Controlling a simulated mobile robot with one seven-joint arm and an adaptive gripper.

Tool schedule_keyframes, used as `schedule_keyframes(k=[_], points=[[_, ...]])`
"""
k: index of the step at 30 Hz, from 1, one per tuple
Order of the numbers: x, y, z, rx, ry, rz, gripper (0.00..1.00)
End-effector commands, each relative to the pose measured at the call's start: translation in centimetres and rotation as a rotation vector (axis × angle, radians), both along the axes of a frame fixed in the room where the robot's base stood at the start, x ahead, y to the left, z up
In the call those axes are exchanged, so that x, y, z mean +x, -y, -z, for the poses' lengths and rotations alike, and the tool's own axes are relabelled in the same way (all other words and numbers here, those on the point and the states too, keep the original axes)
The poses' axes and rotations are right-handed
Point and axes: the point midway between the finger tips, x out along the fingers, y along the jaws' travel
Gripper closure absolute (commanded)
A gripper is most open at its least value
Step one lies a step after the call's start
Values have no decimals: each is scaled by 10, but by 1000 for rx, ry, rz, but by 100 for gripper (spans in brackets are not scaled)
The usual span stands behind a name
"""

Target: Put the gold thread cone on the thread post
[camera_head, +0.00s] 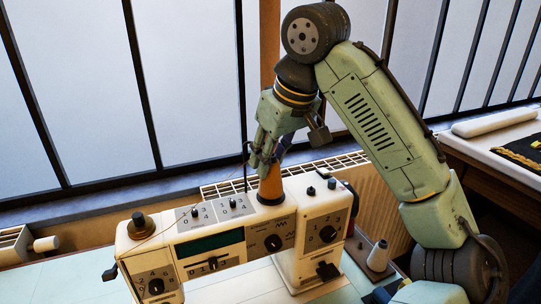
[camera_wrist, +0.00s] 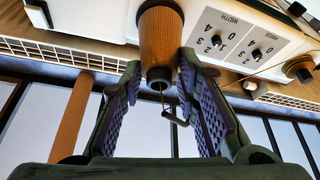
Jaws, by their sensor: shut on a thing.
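The gold thread cone (camera_head: 271,188) stands upright at the top of the white sewing machine (camera_head: 215,235), its wide end down at a dark round base (camera_head: 271,200). My gripper (camera_head: 267,160) is above it, fingers pointing down, shut on the cone's narrow upper end. In the wrist view, the cone (camera_wrist: 162,40) lies between my two fingers (camera_wrist: 160,85). A thin bent dark wire shows near its narrow end. The thread post itself cannot be made out; the cone may cover it. I cannot tell whether the cone is fully down.
A small dark-gold spool (camera_head: 139,224) stands at the machine's left end, with a thread running from it. A pale grey cone (camera_head: 378,255) stands to the machine's right. A white slatted radiator (camera_head: 325,172) and windows are behind. Dark cloth (camera_head: 520,152) lies on the right table.

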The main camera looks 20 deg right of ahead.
Motion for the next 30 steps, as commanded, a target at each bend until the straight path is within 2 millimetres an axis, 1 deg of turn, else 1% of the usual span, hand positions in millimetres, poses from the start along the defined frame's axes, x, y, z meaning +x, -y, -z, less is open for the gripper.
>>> schedule_keyframes(k=[24, 25, 30], points=[[0, 0, 1, 0, 0, 0, 100], [0, 0, 1, 0, 0, 0, 70], [0, 0, 1, 0, 0, 0, 58]])
